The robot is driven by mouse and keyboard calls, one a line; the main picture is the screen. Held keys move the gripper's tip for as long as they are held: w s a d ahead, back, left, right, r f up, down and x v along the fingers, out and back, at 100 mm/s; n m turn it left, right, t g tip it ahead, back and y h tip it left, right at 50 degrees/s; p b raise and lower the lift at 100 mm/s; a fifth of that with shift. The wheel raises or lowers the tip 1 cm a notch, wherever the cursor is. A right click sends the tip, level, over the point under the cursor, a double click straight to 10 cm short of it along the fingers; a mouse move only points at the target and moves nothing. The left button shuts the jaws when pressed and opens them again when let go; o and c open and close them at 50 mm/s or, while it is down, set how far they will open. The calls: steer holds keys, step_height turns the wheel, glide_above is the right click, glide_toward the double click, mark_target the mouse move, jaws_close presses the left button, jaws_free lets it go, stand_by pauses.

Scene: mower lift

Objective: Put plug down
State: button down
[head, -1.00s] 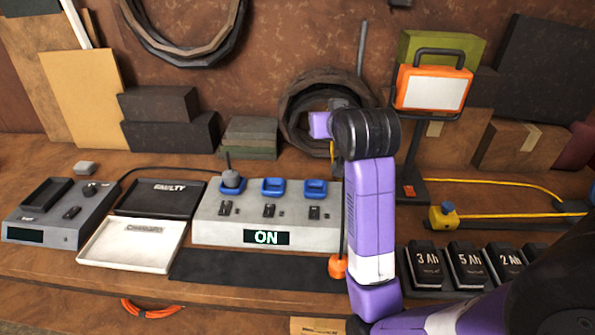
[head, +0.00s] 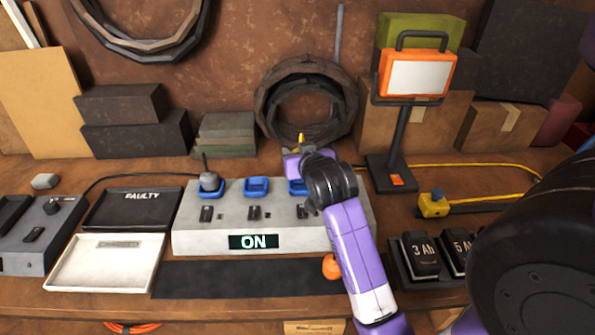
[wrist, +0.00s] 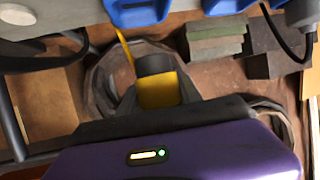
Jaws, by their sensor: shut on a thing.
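My gripper (head: 297,152) is shut on the plug, just behind and above the right end of the grey socket box (head: 200,243). The plug (wrist: 158,88) has a yellow body and a dark grey end in the wrist view, with a yellow cord beside it. In the head view only a small yellow tip (head: 301,139) shows above the gripper. The box has three blue sockets and a display reading ON. The left socket holds a grey plug (head: 209,182). The middle socket (head: 256,187) is empty. The right socket (head: 296,187) is partly hidden by my gripper.
An orange work lamp (head: 415,75) stands to the right on a dark post. Battery packs (head: 420,252) sit at the front right. Black and white trays lie left, and a coiled hose (head: 280,85) leans behind.

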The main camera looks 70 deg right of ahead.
steer(key=shift+f, duration=3)
steer(key=shift+f+b, duration=0.4)
steer(key=shift+f, duration=0.05)
